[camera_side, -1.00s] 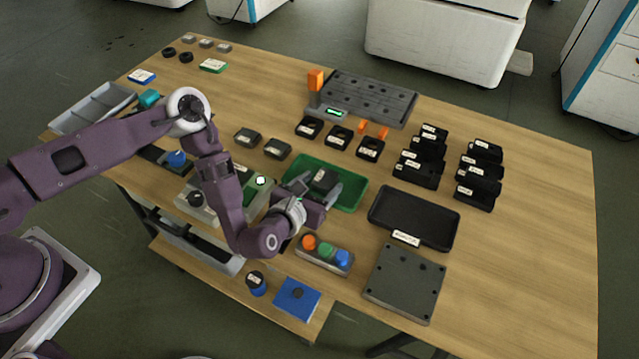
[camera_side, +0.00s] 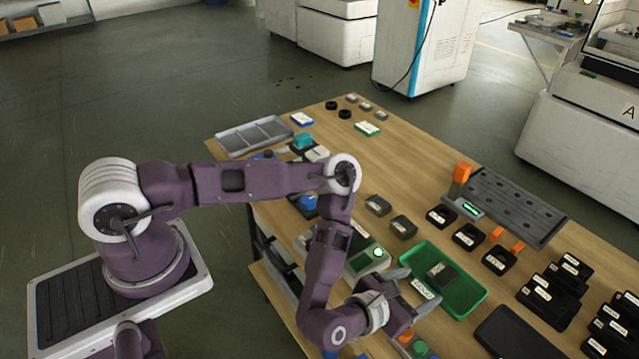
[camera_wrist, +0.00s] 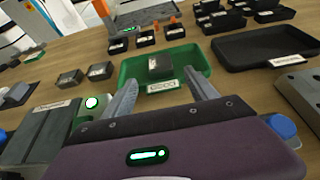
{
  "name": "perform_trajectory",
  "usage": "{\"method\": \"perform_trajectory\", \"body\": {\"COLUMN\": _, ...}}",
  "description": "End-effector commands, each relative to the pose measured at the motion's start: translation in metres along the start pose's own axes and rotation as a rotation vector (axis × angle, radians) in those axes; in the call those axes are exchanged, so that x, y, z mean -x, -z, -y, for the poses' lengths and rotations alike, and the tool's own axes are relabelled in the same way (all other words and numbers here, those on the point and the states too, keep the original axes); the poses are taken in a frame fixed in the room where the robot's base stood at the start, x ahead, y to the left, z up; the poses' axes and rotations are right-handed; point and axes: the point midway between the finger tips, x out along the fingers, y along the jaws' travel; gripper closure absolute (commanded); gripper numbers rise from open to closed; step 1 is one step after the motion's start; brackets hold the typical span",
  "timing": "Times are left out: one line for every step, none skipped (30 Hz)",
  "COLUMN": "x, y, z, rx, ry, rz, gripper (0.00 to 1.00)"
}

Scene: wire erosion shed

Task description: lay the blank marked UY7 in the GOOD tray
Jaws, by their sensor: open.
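The green tray (camera_side: 468,303) stands on the bench with a white label on its near wall. The label reads GOOD in the wrist view, where the tray (camera_wrist: 199,58) is straight ahead. One dark grey blank (camera_side: 441,272) lies inside it, also seen in the wrist view (camera_wrist: 160,66). Its pale top mark is too small to read. My gripper (camera_side: 414,289) is open and empty at the tray's near side. In the wrist view its fingers (camera_wrist: 161,80) are spread wide, with the blank beyond them and apart from them.
Two more dark blanks (camera_side: 403,226) lie on the bench left of the tray. A black labelled tray (camera_side: 510,335) is at the right. Several black holders (camera_side: 468,237) and a grey plate (camera_side: 515,207) stand behind. A box with a lit green button (camera_wrist: 92,102) is close at left.

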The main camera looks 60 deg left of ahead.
Motion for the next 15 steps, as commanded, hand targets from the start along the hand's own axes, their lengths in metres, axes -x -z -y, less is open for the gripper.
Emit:
{"method": "perform_trajectory", "body": {"x": -0.001, "y": -0.003, "z": 0.001, "rx": -0.009, "ry": 0.006, "rz": 0.002, "gripper": 0.33}}
{"method": "perform_trajectory", "body": {"x": -0.003, "y": -0.008, "z": 0.003, "rx": -0.027, "ry": 0.017, "rz": 0.005, "gripper": 0.33}}
{"method": "perform_trajectory", "body": {"x": -0.006, "y": -0.018, "z": 0.007, "rx": -0.072, "ry": 0.044, "rz": 0.009, "gripper": 0.33}}
{"method": "perform_trajectory", "body": {"x": -0.009, "y": -0.029, "z": 0.012, "rx": -0.125, "ry": 0.072, "rz": 0.013, "gripper": 0.33}}
{"method": "perform_trajectory", "body": {"x": -0.013, "y": -0.042, "z": 0.017, "rx": -0.195, "ry": 0.107, "rz": 0.018, "gripper": 0.33}}
{"method": "perform_trajectory", "body": {"x": -0.016, "y": -0.063, "z": 0.025, "rx": -0.313, "ry": 0.160, "rz": 0.028, "gripper": 0.33}}
{"method": "perform_trajectory", "body": {"x": -0.017, "y": -0.079, "z": 0.030, "rx": -0.417, "ry": 0.202, "rz": 0.035, "gripper": 0.33}}
{"method": "perform_trajectory", "body": {"x": -0.017, "y": -0.096, "z": 0.034, "rx": -0.528, "ry": 0.242, "rz": 0.046, "gripper": 0.33}}
{"method": "perform_trajectory", "body": {"x": -0.014, "y": -0.117, "z": 0.038, "rx": -0.685, "ry": 0.291, "rz": 0.058, "gripper": 0.33}}
{"method": "perform_trajectory", "body": {"x": -0.010, "y": -0.133, "z": 0.038, "rx": -0.806, "ry": 0.323, "rz": 0.069, "gripper": 0.33}}
{"method": "perform_trajectory", "body": {"x": -0.005, "y": -0.147, "z": 0.038, "rx": -0.930, "ry": 0.352, "rz": 0.077, "gripper": 0.33}}
{"method": "perform_trajectory", "body": {"x": 0.004, "y": -0.167, "z": 0.034, "rx": -1.103, "ry": 0.386, "rz": 0.090, "gripper": 0.33}}
{"method": "perform_trajectory", "body": {"x": 0.012, "y": -0.181, "z": 0.029, "rx": -1.234, "ry": 0.408, "rz": 0.096, "gripper": 0.33}}
{"method": "perform_trajectory", "body": {"x": 0.022, "y": -0.194, "z": 0.021, "rx": -1.366, "ry": 0.427, "rz": 0.098, "gripper": 0.33}}
{"method": "perform_trajectory", "body": {"x": 0.037, "y": -0.209, "z": 0.010, "rx": -1.539, "ry": 0.451, "rz": 0.096, "gripper": 0.33}}
